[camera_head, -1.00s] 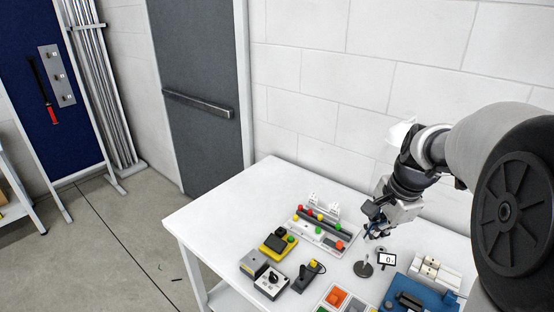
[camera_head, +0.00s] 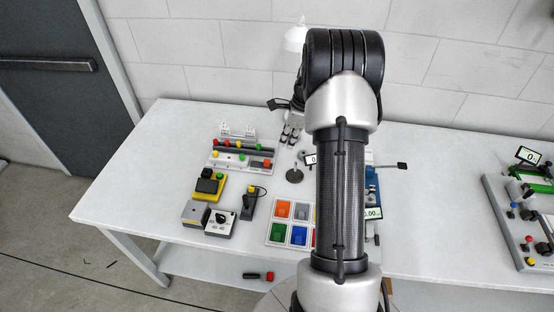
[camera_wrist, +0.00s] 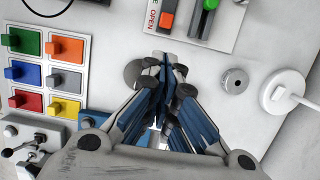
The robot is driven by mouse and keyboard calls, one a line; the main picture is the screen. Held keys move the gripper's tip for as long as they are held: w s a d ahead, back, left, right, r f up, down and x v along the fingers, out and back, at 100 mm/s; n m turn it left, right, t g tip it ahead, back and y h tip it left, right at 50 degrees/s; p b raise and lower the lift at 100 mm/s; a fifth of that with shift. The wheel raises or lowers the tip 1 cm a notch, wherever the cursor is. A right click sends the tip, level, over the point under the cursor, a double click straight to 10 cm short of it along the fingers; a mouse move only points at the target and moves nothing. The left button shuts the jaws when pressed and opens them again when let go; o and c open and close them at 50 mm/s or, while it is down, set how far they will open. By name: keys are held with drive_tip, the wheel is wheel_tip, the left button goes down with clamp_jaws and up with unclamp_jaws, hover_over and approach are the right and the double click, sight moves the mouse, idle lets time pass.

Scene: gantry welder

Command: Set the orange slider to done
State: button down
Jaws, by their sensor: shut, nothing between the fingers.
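The slider panel (camera_head: 240,157) lies on the white table, with coloured knobs along its rails. An orange knob (camera_head: 267,163) sits near the panel's right end. In the wrist view an orange slider knob (camera_wrist: 168,18) is at the top edge beside a green knob (camera_wrist: 210,4), with the printed word OPEN to its left. A "done" mark is not readable. My gripper (camera_head: 290,133) is over the table just right of the panel. In the wrist view its fingers (camera_wrist: 162,68) are shut and empty, below and apart from the orange knob.
A tray of coloured blocks (camera_wrist: 45,72) is at left in the wrist view. A yellow button box (camera_head: 207,187), a dial box (camera_head: 220,222) and a round-based stand (camera_head: 294,175) sit nearby. Another device (camera_head: 520,215) stands at the right. The table's left part is clear.

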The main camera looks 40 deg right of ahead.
sight(265, 161)
drive_tip(key=shift+f, duration=0.1)
drive_tip(key=b+x, duration=0.3)
drive_tip(key=x, duration=0.7)
drive_tip(key=w+a+p, duration=0.1)
drive_tip(key=w+a, duration=0.1)
drive_tip(key=w, duration=0.1)
drive_tip(key=shift+a, duration=0.4)
drive_tip(key=shift+w+a, duration=0.15)
drive_tip(key=shift+w, duration=0.1)
